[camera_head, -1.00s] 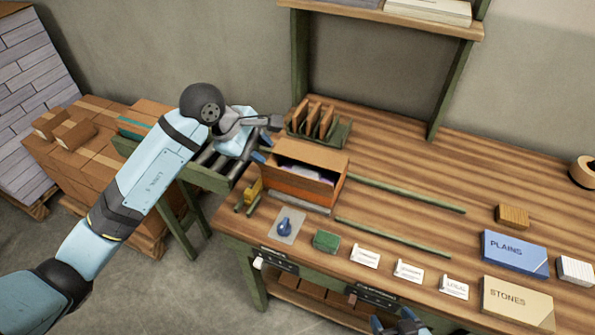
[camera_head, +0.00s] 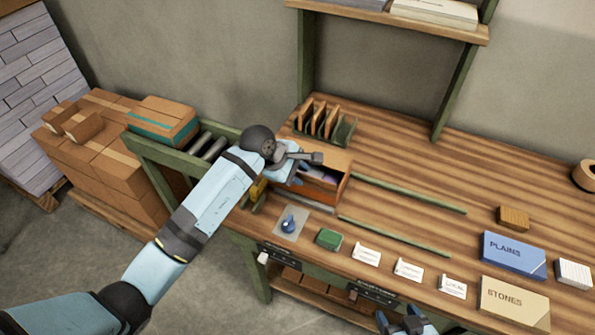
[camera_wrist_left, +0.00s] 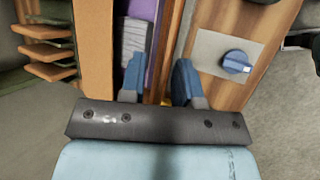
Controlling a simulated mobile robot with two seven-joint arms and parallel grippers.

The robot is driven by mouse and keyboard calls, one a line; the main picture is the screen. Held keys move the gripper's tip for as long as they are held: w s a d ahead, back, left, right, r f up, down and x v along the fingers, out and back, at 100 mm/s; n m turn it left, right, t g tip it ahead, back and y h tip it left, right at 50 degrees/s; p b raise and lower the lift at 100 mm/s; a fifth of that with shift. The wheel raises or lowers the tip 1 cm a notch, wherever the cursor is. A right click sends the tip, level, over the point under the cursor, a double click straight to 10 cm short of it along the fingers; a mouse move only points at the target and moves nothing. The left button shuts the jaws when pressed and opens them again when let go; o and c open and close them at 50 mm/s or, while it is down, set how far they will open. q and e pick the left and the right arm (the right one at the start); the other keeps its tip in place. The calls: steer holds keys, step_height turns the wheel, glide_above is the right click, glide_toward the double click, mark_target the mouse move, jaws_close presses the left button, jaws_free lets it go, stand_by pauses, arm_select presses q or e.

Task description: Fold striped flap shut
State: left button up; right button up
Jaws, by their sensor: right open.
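The open carton (camera_head: 322,192) stands on the bench, with an orange front and a plain brown back flap (camera_head: 330,160) raised. In the left wrist view, grey and purple contents (camera_wrist_left: 135,40) show inside the carton. I cannot make out stripes on any flap. My left gripper (camera_head: 300,172) is over the carton's left end, hiding that end in the head view. In the left wrist view its blue fingers (camera_wrist_left: 160,85) are apart, with the carton's front wall (camera_wrist_left: 180,40) seen beyond and between them. My right gripper (camera_head: 406,322) is open at the bottom edge, partly cut off.
A divider rack (camera_head: 325,122) stands behind the carton. A blue knob (camera_head: 289,225), a green block (camera_head: 329,239) and white cards (camera_head: 367,256) lie in front. Two green rails (camera_head: 410,193) run right of the carton. A roller conveyor (camera_head: 205,145) adjoins the left end.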

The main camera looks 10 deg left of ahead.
arm_select(q)
jaws_close()
